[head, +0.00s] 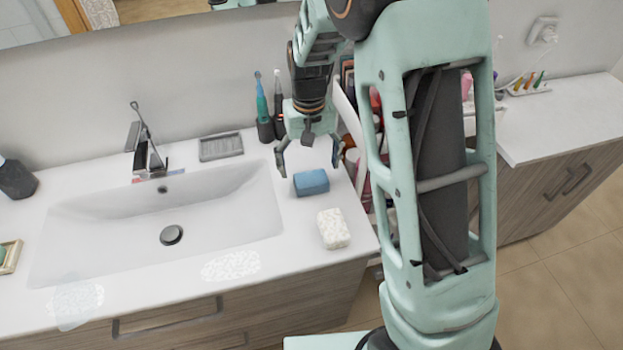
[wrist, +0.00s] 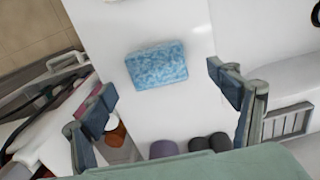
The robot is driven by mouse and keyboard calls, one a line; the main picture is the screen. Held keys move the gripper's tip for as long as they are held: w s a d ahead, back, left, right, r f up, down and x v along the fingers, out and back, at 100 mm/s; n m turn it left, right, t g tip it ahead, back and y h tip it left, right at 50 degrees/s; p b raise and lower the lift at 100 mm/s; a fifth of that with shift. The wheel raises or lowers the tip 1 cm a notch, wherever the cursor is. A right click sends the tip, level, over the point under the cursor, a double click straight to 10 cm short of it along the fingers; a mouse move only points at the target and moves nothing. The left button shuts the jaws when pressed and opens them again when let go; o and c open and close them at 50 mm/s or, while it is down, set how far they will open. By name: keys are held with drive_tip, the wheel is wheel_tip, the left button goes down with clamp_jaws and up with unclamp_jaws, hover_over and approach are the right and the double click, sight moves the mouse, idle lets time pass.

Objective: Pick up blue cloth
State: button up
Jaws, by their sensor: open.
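The blue cloth (head: 311,183) looks like a small folded block and lies on the white counter right of the sink. In the wrist view the blue cloth (wrist: 157,65) lies flat and mottled, beyond the fingertips and roughly between their lines. My gripper (head: 309,160) is open and empty, above and just behind the cloth in the head view. In the wrist view my gripper (wrist: 163,90) has its two fingers wide apart. Neither finger appears to touch the cloth.
A white speckled block (head: 333,228) lies in front of the cloth near the counter edge. Electric toothbrushes (head: 263,115) stand behind. The sink (head: 165,215) is left. A cart with bottles (head: 362,180) stands right of the counter. A grey soap dish (head: 221,147) sits behind the sink.

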sight(311, 178)
drive_tip(key=shift+w+d+f+p, duration=0.15)
drive_tip(key=shift+f+p, duration=0.35)
drive_tip(key=shift+f, duration=2.2)
drive_tip(key=c, duration=1.2)
